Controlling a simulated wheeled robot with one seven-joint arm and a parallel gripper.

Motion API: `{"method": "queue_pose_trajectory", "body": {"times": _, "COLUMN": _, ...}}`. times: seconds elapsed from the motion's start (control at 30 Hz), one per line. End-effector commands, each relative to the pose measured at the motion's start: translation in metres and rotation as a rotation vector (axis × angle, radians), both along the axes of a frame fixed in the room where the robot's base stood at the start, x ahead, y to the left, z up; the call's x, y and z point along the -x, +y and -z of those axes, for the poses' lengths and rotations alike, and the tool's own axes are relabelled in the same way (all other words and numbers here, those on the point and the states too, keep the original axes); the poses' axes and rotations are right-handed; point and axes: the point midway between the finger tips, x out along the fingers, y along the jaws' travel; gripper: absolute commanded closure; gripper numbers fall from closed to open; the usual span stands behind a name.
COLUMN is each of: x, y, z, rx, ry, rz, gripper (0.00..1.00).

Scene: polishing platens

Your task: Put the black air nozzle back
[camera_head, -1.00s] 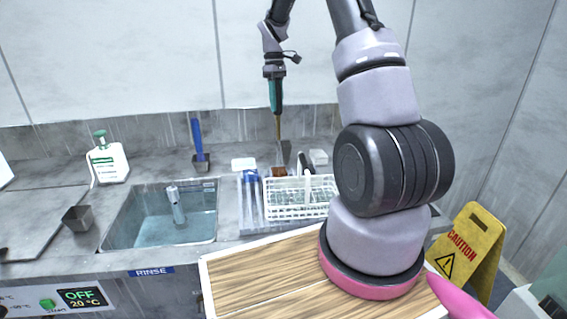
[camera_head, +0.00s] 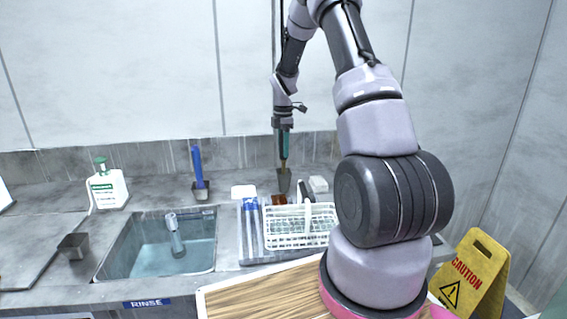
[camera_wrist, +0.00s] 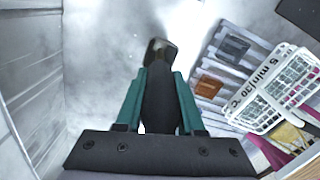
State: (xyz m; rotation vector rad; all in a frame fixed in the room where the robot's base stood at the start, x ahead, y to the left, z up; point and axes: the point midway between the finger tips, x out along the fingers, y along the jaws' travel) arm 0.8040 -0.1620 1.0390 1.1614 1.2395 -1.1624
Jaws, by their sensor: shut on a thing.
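My gripper (camera_head: 284,154) is shut on the black air nozzle, with its teal fingers on either side. In the wrist view the nozzle (camera_wrist: 160,100) is a dark, tapering body between the fingers, pointing away from the palm. A grey metal holder (camera_head: 284,183) stands at the back of the counter, directly under that tip. In the wrist view a dark holder opening (camera_wrist: 160,46) lies just past the nozzle's far end. I cannot tell whether the tip is inside it.
A white wire basket (camera_head: 300,238) stands close in front and right of the holder, on a slatted rack (camera_head: 250,235). A blue-handled tool (camera_head: 198,165) stands in a similar holder to the left. A sink (camera_head: 140,262) and a white bottle (camera_head: 108,188) are farther left.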

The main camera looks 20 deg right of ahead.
Motion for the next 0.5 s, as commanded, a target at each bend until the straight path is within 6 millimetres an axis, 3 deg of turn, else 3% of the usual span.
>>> {"method": "queue_pose_trajectory", "body": {"times": 0.3, "x": 0.0, "y": 0.0, "z": 0.036, "rx": 0.0, "ry": 0.002, "rz": 0.001, "gripper": 1.0}}
{"method": "queue_pose_trajectory", "body": {"times": 0.5, "x": 0.0, "y": 0.0, "z": 0.039, "rx": 0.0, "ry": -0.001, "rz": 0.002, "gripper": 1.0}}
